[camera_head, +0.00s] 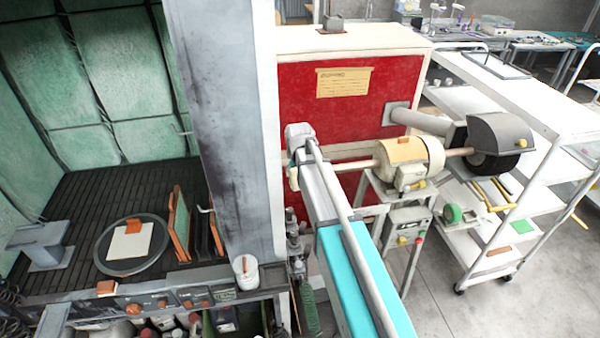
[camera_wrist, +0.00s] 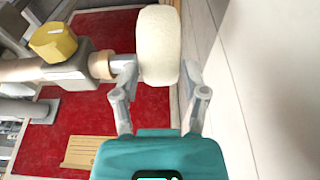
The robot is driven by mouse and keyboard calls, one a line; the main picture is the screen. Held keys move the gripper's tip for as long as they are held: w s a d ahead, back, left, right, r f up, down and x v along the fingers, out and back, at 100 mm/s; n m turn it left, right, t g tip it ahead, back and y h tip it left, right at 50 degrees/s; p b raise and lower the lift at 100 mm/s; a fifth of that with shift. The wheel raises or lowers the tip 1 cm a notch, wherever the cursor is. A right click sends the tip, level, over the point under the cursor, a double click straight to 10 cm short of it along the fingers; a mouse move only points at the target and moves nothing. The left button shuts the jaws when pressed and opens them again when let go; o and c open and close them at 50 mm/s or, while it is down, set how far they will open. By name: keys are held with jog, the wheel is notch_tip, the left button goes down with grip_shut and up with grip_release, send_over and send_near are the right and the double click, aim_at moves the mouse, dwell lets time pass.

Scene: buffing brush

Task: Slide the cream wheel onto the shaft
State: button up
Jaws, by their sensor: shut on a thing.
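The cream wheel (camera_wrist: 158,45) is upright in the wrist view, held between the two fingers of my gripper (camera_wrist: 158,78). The fingers press in from its left and right sides. In the head view the shaft (camera_head: 352,166) runs left from the motor (camera_head: 412,160) and passes behind my arm.
A red panel (camera_head: 300,90) with a paper notice (camera_head: 343,82) stands behind the shaft. A dark wheel under a grey guard (camera_head: 500,130) is on the motor's right. A grey post (camera_head: 225,110) stands left of my arm, and a white shelf cart (camera_head: 530,100) stands right.

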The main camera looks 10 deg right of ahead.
jog(key=shift+w, duration=1.35)
jog(key=shift+d, duration=2.05)
dwell(0.4)
jog(key=o, duration=1.2)
jog(key=shift+s, duration=0.1)
